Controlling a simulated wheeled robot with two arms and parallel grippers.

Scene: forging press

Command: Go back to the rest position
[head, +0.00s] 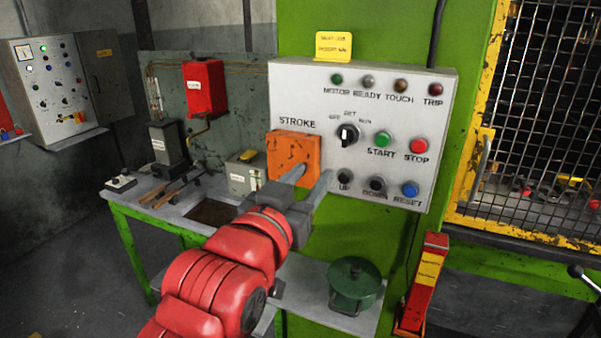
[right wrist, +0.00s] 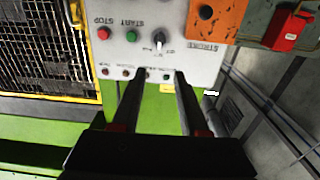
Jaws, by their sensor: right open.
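My right gripper (head: 312,176) is in the head view, at the end of my red arm coming up from the bottom. Its two grey fingers are apart, with nothing between them. They appear in front of the lower left part of the white control panel (head: 300,92), near the orange STROKE plate (head: 291,152). In the right wrist view the open fingers (right wrist: 165,74) overlap the panel (right wrist: 170,15), which appears upside down. I cannot tell whether they touch it. My left gripper is not in view.
A green bench (head: 150,225) with tools stands left. A green lidded pot (head: 354,285) sits on a low shelf below the panel. A red and yellow post (head: 425,283) stands right of it, and a yellow-framed mesh guard (head: 540,110) is at far right.

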